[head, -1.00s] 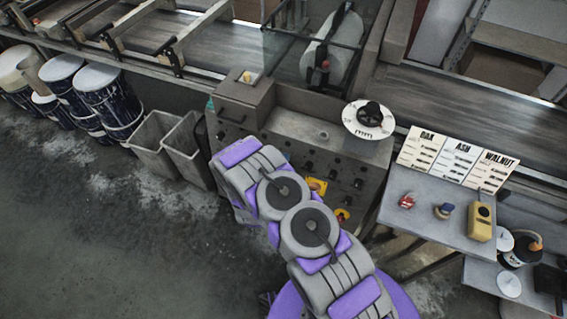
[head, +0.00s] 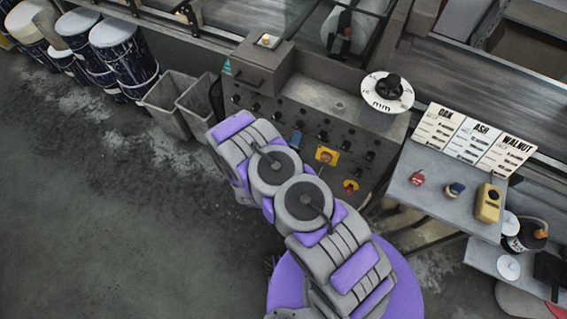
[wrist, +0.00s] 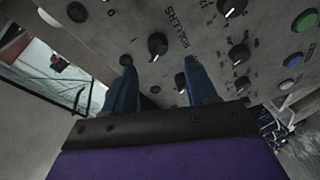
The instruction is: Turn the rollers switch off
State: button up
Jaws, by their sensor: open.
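In the wrist view the control panel (wrist: 95,30) fills the upper part, seen tilted. The rollers switch (wrist: 157,45), a round black knob with a pale pointer mark, has the word ROLLERS printed beside it. My gripper (wrist: 159,62) is open, with its two blue fingers pointing at the panel. The switch appears between and just beyond the fingertips, and I cannot tell whether they touch it. In the head view the panel (head: 270,108) is the grey console front; my arm reaches toward it and hides part of it.
Other black knobs (wrist: 240,53) and a green button (wrist: 304,21) sit close by on the panel. A yellow-backed switch (head: 326,156) is lower on the console. A side table (head: 430,190) stands at right. Grey bins (head: 168,112) stand left, with open floor in front.

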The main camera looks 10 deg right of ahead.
jog(key=p+v, duration=0.1)
jog(key=v, duration=1)
jog(key=shift+a, duration=0.2)
jog(key=shift+s, duration=0.1)
dwell(0.3)
jog(key=w+a+r+m+g+y, duration=0.2)
jog(key=a+m+g+y, duration=0.15)
jog(key=a, duration=0.25)
jog(key=w+a+r+m+g+y, duration=0.1)
jog(key=a+r+m+g+y, duration=0.1)
jog(key=a+m+g, duration=0.25)
jog(key=s+a+r+g+y, duration=0.2)
jog(key=s+r+g+y, duration=0.15)
jog(key=r, duration=0.95)
jog(key=s+d+r+g+h, duration=0.1)
jog(key=s+d+r+g, duration=0.1)
jog(key=s+d+r, duration=0.7)
jog(key=s+d+r+g+h, duration=0.1)
jog(key=s+d+r+g, duration=0.2)
jog(key=s+d+r, duration=0.7)
jog(key=s, duration=0.7)
jog(key=shift+d+m, duration=0.3)
jog(key=shift+d, duration=0.1)
